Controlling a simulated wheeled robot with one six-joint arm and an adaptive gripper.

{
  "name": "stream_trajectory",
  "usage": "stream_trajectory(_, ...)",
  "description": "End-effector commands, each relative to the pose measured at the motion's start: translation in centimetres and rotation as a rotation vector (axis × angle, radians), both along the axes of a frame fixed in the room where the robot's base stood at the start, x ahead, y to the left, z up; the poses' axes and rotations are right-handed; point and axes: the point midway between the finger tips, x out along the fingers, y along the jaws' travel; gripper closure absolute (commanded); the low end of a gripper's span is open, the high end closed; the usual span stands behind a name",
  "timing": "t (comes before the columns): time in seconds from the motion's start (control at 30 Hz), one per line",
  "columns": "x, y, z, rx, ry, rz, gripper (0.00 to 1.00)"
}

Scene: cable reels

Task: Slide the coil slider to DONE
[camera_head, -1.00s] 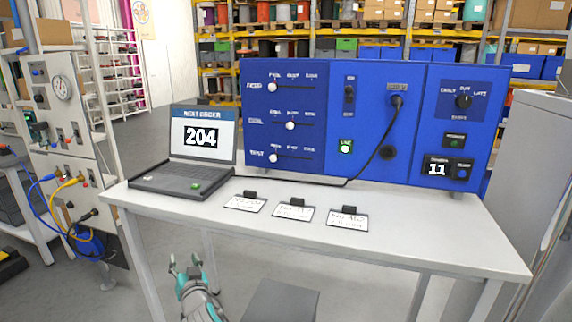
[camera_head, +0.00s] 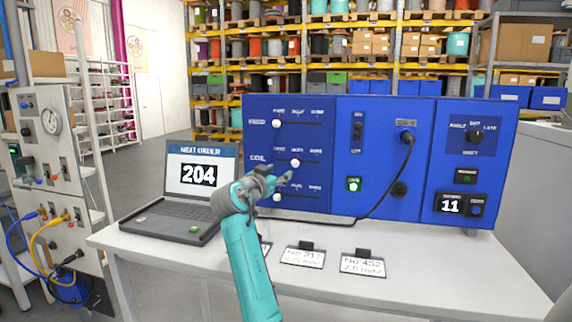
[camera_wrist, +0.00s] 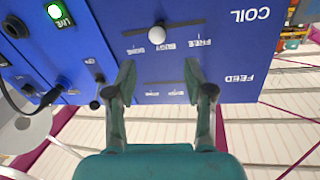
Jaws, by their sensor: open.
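The COIL slider on the blue panel has a white round knob (camera_head: 295,162), standing near the middle of its track by the BUSY mark. In the wrist view the picture is upside down; the COIL knob (camera_wrist: 157,35) sits beyond my fingertips, about midway between them, apart from both. DONE is the left end of the track there. My gripper (camera_wrist: 158,72) is open and empty, its fingers toward the panel. In the head view my gripper (camera_head: 281,174) is in front of the panel, just below and left of the COIL knob.
The FEED knob (camera_head: 276,124) is above and another slider knob (camera_head: 277,197) below, both at the left. A laptop (camera_head: 190,185) showing 204 stands left of the panel. Cards (camera_head: 303,256) lie on the white table (camera_head: 420,258). A black cable (camera_head: 385,178) hangs on the panel.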

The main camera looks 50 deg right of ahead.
Motion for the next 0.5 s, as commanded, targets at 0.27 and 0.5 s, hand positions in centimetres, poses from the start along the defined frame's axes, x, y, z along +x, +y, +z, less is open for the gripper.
stream_trajectory(0.27, 0.1, -3.1, 0.2, 0.002, 0.001, -0.016, 0.47)
stream_trajectory(0.5, 1.0, -7.3, 0.2, 0.001, 0.001, -0.013, 0.47)
